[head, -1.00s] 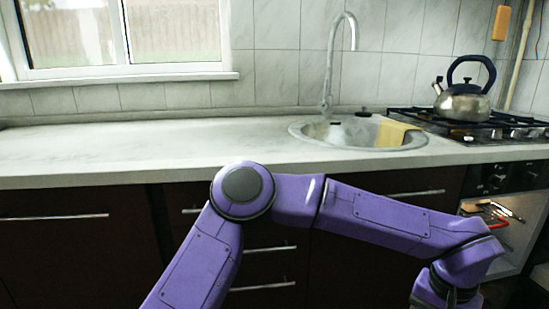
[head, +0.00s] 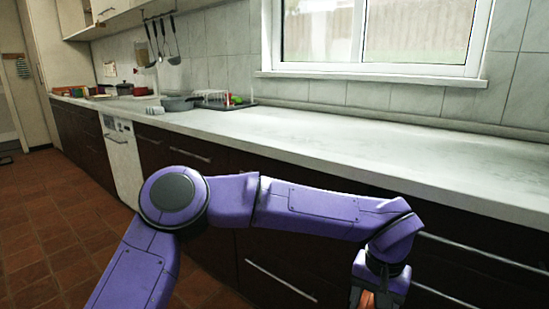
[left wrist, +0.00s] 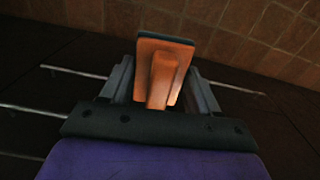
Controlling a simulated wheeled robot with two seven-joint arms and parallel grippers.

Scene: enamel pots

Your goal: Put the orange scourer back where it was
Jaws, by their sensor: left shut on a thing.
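The orange scourer (left wrist: 160,80) is between the fingers of my left gripper (left wrist: 162,92) in the left wrist view. It has an orange handle and a wider orange pad with a dark edge at its far end. The gripper is shut on it. In the head view my left arm reaches across to the lower right, and a small orange part of the scourer (head: 366,299) shows at the bottom edge, below the counter top and in front of the drawers. My right gripper is not in view.
The near stretch of the white counter (head: 330,140) is clear. Farther left stand a dark pan (head: 182,103), a dish rack (head: 215,98) with a green thing, and several colourful items. Utensils (head: 172,45) hang on the wall. Dark drawers front the counter; the tiled floor (head: 50,230) is open at left.

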